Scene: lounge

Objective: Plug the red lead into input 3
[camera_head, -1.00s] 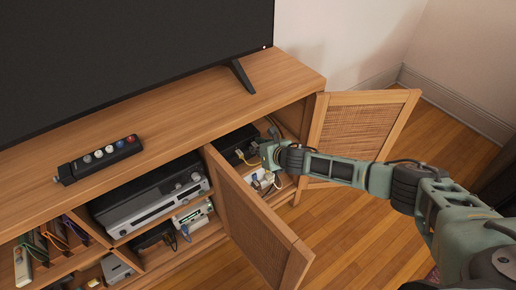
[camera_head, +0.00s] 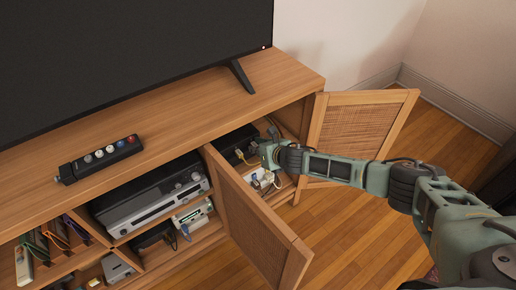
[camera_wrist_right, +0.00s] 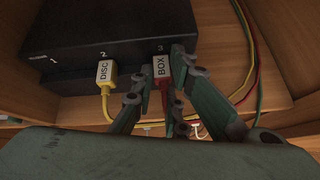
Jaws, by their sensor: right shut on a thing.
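The black switch box (camera_wrist_right: 105,40) stands inside the right cabinet compartment, with inputs marked 1, 2 and 3 on its face. It also shows in the head view (camera_head: 236,141). A yellow lead (camera_wrist_right: 105,76) labelled DISC is in input 2. Input 1 looks empty. The red lead (camera_wrist_right: 162,66), labelled BOX, has its plug end up against the face below the 3; I cannot tell how deep it sits. My right gripper (camera_wrist_right: 160,80) is shut on the red lead, and shows in the head view (camera_head: 268,153) reaching into the compartment. My left gripper is not in view.
Two open woven doors flank the compartment, one on the left (camera_head: 255,222) and one on the right (camera_head: 360,135). Red, yellow and green cables (camera_wrist_right: 254,50) hang at its right side. White adapters (camera_head: 262,180) lie below my right gripper. A remote-like selector (camera_head: 100,157) lies on top.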

